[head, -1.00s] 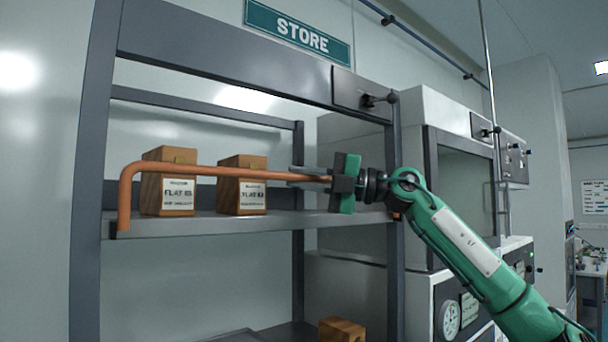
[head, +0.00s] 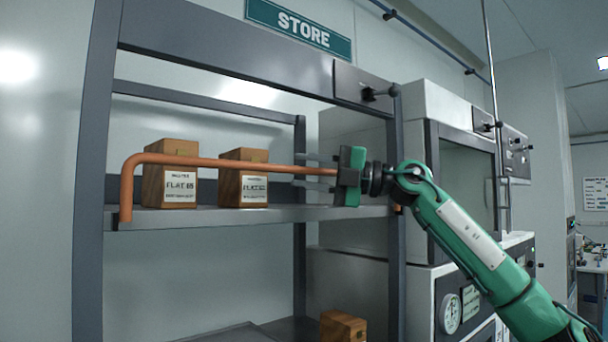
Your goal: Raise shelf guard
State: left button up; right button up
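The shelf guard (head: 225,163) is a copper-coloured bent rail along the front of the upper shelf (head: 250,215). It stands above the shelf's front edge, crossing in front of the upper parts of two wooden boxes, (head: 170,187) and (head: 243,190). Its left end bends down to the shelf edge. Its right part is hidden behind my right gripper. My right gripper (head: 317,171) is at the rail's right part, with its grey fingers apart, one above and one below the rail. My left gripper is not in view.
Grey rack posts stand left (head: 93,180) and right (head: 395,250) of the shelf. A dark latch plate (head: 358,88) sits on the top beam above my gripper. A white cabinet (head: 430,110) stands to the right. Another wooden box (head: 342,328) is lower down.

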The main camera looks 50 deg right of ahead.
jog(key=b+v, duration=0.7)
jog(key=v, duration=0.6)
jog(key=shift+f, duration=0.15)
